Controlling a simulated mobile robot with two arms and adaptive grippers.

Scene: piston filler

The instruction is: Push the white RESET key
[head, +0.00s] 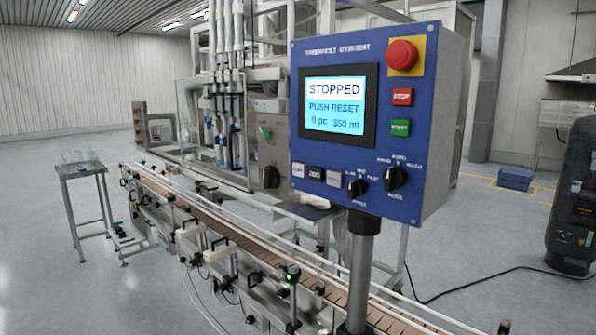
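Below the screen is a row of keys: a white key (299,170) at the left, a dark key (316,173) that seems to read JOG, and another white key (334,178) at the right. The lettering on the white keys is too small to tell which is RESET. Neither of my grippers is in view, and nothing touches the panel.
The panel also carries a red mushroom button (402,55), a red key (402,97), a green key (400,128) and two black knobs (357,185) (396,178). A conveyor (230,228) runs below and behind it. A small table (82,168) stands left. A cable crosses the floor at right.

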